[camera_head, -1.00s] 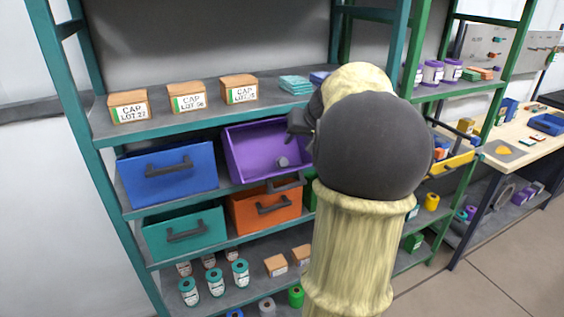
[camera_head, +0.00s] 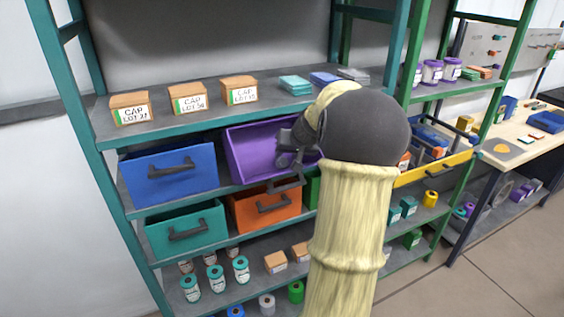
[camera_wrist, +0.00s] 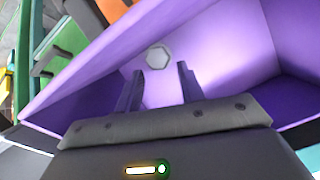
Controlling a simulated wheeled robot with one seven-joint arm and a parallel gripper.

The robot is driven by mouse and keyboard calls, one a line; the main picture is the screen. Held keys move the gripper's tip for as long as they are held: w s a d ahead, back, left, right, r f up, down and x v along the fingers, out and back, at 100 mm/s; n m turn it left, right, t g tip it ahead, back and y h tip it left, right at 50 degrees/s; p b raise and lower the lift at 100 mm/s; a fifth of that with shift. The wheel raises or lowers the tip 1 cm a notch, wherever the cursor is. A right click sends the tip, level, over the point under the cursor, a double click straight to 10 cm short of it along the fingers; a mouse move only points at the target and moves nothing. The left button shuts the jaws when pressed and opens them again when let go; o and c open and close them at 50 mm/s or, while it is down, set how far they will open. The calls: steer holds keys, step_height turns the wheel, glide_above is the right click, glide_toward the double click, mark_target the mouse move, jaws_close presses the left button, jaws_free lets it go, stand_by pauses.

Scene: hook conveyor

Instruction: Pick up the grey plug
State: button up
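The grey plug (camera_wrist: 157,55) lies inside the purple bin (camera_wrist: 238,40), on its floor, just beyond my fingertips in the wrist view. It looks like a small grey hexagonal or round piece. My gripper (camera_wrist: 160,72) is open, with its two dark fingers apart and nothing between them. In the head view my gripper (camera_head: 284,150) reaches into the purple bin (camera_head: 250,150) from the right side. The plug is hidden behind my gripper in the head view.
A blue bin (camera_head: 150,180) stands left of the purple one, with teal (camera_head: 170,220) and orange (camera_head: 245,212) bins below. The shelf above (camera_head: 200,128) carries labelled boxes (camera_head: 187,99). A yellow-fronted bin (camera_head: 430,170) is at the right.

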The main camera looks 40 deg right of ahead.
mark_target(284, 159)
steer(key=p+x, duration=0.1)
steer(key=x, duration=0.3)
steer(key=shift+s, duration=0.1)
steer(key=shift+c, duration=0.2)
steer(key=c, duration=0.6)
